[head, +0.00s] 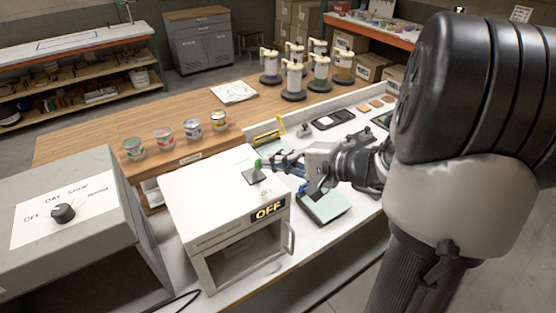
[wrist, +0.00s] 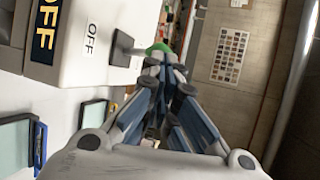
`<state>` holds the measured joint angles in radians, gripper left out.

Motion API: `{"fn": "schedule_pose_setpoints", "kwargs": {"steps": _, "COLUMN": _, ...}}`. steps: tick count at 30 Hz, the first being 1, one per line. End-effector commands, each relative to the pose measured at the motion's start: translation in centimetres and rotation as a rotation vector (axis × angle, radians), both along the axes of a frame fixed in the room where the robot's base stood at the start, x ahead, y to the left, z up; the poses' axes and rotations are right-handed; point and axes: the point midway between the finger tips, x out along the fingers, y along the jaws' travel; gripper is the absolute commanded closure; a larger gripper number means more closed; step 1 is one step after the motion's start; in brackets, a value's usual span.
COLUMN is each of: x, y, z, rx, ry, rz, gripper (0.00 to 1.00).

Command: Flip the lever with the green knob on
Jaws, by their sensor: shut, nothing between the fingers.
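The lever with the green knob (head: 258,164) stands up from a dark plate (head: 253,176) on top of a white box (head: 222,195). In the wrist view the green knob (wrist: 158,48) shows just past my fingertips, partly hidden by them. My gripper (head: 277,160) is shut and empty, with its fingertips close to the right side of the knob. I cannot tell whether they touch it. In the wrist view the shut fingers (wrist: 163,65) point toward the knob. The box's front has a lit "OFF" sign (head: 268,210), and an "OFF" label (wrist: 91,38) is beside the lever.
A grey box with a black dial (head: 63,213) stands at the left. Several small cans (head: 192,128) line the wooden counter behind. A green-topped pad (head: 327,205) lies on the white bench under my arm. The space above the white box is clear.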

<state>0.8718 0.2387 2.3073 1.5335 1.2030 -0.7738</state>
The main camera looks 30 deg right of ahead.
Motion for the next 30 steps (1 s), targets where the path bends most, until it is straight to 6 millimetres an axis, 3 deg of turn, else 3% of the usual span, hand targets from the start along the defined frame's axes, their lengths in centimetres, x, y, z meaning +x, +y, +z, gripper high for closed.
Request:
{"fn": "schedule_pose_setpoints", "kwargs": {"steps": 17, "x": 1.2, "y": 0.1, "z": 1.2, "rx": -0.006, "ry": 0.138, "rz": 0.002, "gripper": 1.00}}
{"fn": "schedule_pose_setpoints", "kwargs": {"steps": 30, "x": 4.3, "y": 0.3, "z": 3.1, "rx": -0.019, "ry": 0.470, "rz": 0.006, "gripper": 1.00}}
